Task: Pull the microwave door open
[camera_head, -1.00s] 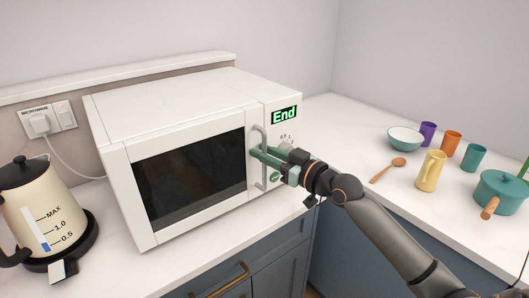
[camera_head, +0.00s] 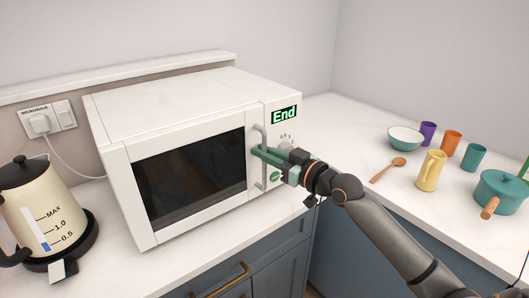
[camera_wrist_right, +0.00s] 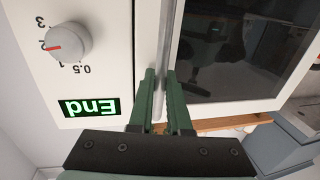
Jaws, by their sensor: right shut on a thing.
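The white microwave (camera_head: 170,105) stands on the counter with its dark-windowed door (camera_head: 190,175) closed, and its display reads "End". A grey vertical bar handle (camera_head: 260,135) runs along the right side of the door. My right gripper (camera_head: 258,154) reaches in from the right and is shut on the handle at about mid-height. In the right wrist view its green fingers (camera_wrist_right: 160,90) stand on either side of the handle (camera_wrist_right: 165,50), beside the control dial (camera_wrist_right: 68,42). The part of the handle between the fingers is partly hidden. My left gripper is not in view.
A cream kettle (camera_head: 38,210) stands left of the microwave, near a wall socket (camera_head: 48,120). On the right counter are a bowl (camera_head: 405,138), a wooden spoon (camera_head: 388,170), several cups, a yellow jug (camera_head: 431,172) and a teal pot (camera_head: 502,192). Space before the door is clear except for my arm.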

